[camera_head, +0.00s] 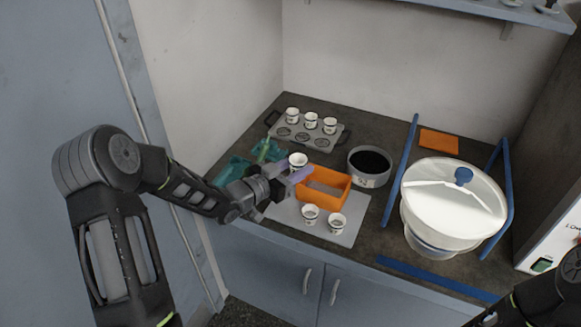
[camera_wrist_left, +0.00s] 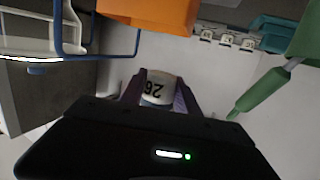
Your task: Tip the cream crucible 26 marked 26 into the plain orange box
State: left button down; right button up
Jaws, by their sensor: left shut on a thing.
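My left gripper (camera_head: 291,173) is shut on the cream crucible 26 (camera_head: 298,160), which looks upright just behind the left end of the plain orange box (camera_head: 325,202). In the left wrist view the fingers (camera_wrist_left: 160,92) clasp the crucible (camera_wrist_left: 157,88), and its mark 26 reads upside down. The orange box (camera_wrist_left: 150,14) shows at the top of that view. Whether the crucible is over the box or just beside it I cannot tell. The crucible's contents are hidden. Part of my right arm shows at the lower right, without its fingers.
Two crucibles (camera_head: 311,214) (camera_head: 337,223) stand on a grey mat (camera_head: 348,232) before the box. A rack (camera_head: 341,136) holds 3 more behind. A dark-filled round pan (camera_head: 369,165), green-handled tool (camera_head: 264,149), teal tray (camera_head: 229,170), and large white-lidded sieve vessel (camera_head: 450,205) stand around.

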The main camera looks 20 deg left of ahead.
pick_arm(q)
jog(key=shift+w+d+r+m, duration=0.15)
jog(key=shift+w+d+m, duration=0.15)
jog(key=shift+w, duration=0.15)
jog(key=w+d+f+m+y+b, duration=0.1)
jog(key=w+m+y+b, duration=0.1)
jog(key=m+b, duration=0.6)
jog(key=w+d+f+m+g+y+b, duration=0.1)
jog(key=w+d+m+y+b, duration=0.1)
jog(key=m+y+b, duration=0.3)
jog(key=w+m+b, duration=0.1)
jog(key=m+b, duration=0.3)
jog(key=b, duration=0.7)
jog(key=shift+w+f, duration=0.15)
dwell(0.3)
dwell(0.4)
jog(key=n+p, duration=0.1)
jog(key=p, duration=0.1)
jog(key=n+g+h+p, duration=0.1)
jog(key=p, duration=0.2)
jog(key=shift+w+a+h+p, duration=0.1)
jog(key=shift+a+h+p, duration=0.2)
jog(key=shift+a, duration=0.1)
